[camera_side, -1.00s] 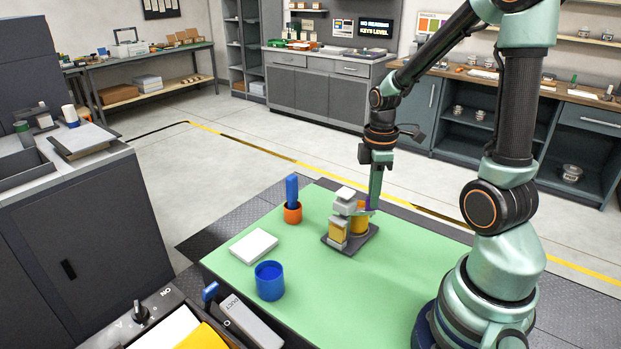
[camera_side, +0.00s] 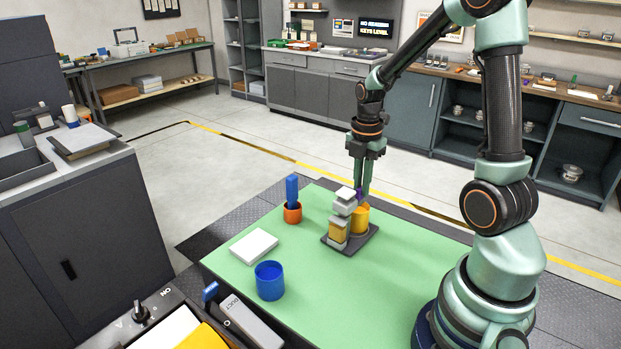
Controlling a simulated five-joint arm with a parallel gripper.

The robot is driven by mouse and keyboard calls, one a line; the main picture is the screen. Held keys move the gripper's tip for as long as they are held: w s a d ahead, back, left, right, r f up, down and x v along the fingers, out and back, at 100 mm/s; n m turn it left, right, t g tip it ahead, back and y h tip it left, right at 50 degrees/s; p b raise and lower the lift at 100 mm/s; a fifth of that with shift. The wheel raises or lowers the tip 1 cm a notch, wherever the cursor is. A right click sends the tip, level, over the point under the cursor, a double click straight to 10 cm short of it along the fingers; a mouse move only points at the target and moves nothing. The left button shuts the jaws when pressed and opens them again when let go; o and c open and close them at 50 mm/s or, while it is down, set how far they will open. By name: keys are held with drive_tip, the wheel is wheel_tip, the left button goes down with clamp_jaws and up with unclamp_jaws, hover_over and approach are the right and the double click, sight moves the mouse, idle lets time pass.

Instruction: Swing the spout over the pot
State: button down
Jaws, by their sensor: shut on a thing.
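The ink unit stands on a dark base plate (camera_side: 367,241) on the green mat. It has a yellow block-like body with pale grey blocks (camera_side: 344,203) on top, which look like the spout's head. A yellow round pot (camera_side: 361,221) stands on the plate just right of the body. The grey blocks partly hide the fingertips. The spout's exact direction over the pot is hard to tell.
A white block (camera_side: 254,245) and a blue cup (camera_side: 270,283) are nearer on the green mat (camera_side: 325,300). The mat's front and right are clear.

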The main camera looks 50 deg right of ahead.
drive_tip(key=shift+w+n, duration=0.25)
drive_tip(key=shift+n, duration=0.05)
drive_tip(key=c, duration=0.9)
unclamp_jaws()
drive_tip(key=shift+r, duration=0.1)
wheel_tip(320, 180, up, 12)
drive_tip(key=s+a+r+m+t, duration=0.1)
drive_tip(key=s+a+m+t, duration=0.2)
drive_tip(key=a+m, duration=1.4)
drive_tip(key=t, duration=0.2)
drive_tip(key=shift+s+a+r+m+t, duration=0.15)
drive_tip(key=shift+s+r+m+t, duration=0.05)
drive_tip(key=shift+r+m+t, duration=0.1)
